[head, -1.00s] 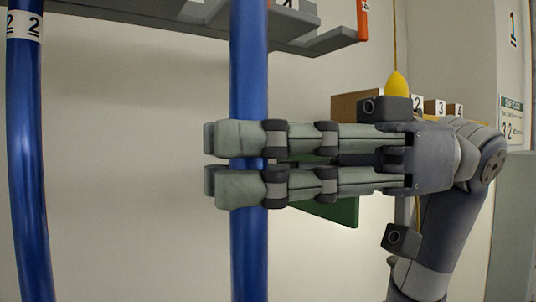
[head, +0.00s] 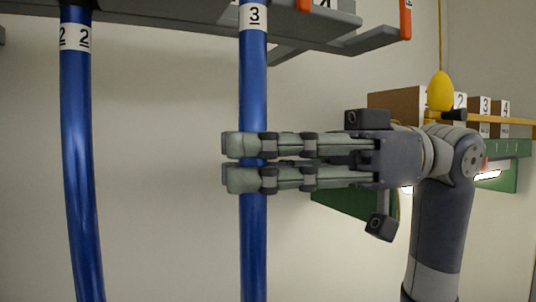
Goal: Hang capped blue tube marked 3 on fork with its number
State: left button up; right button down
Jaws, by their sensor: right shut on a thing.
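The blue tube marked 3 (head: 253,85) stands upright in the middle of the head view, with its white 3 label (head: 254,16) near the top edge of the picture. My right gripper (head: 245,162) reaches in from the right and is shut on this tube below the label. The tube's top, its cap and its bottom end are out of view. A grey fork rack (head: 200,14) crosses the top of the picture. I cannot tell whether the tube rests in a fork. My left gripper is not in view.
Another blue tube, marked 2 (head: 80,150), hangs to the left, clear of my gripper. Orange tabs (head: 405,20) sit on the rack's prongs. Behind my right arm are numbered boxes (head: 480,105), a yellow egg-shaped thing (head: 440,91) and a green shelf (head: 345,202).

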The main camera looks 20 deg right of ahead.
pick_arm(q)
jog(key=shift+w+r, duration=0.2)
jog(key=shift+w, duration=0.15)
pick_arm(e)
jog(key=shift+w+a+f, duration=0.1)
jog(key=shift+w+f, duration=0.1)
jog(key=shift+w, duration=0.7)
jog(key=shift+w+d+f, duration=0.1)
jog(key=shift+w+f, duration=0.1)
jog(key=shift+w, duration=0.75)
jog(key=shift+w+a+f, duration=0.1)
jog(key=shift+w+f, duration=0.1)
jog(key=shift+w, duration=0.7)
jog(key=c, duration=1.4)
grip_release()
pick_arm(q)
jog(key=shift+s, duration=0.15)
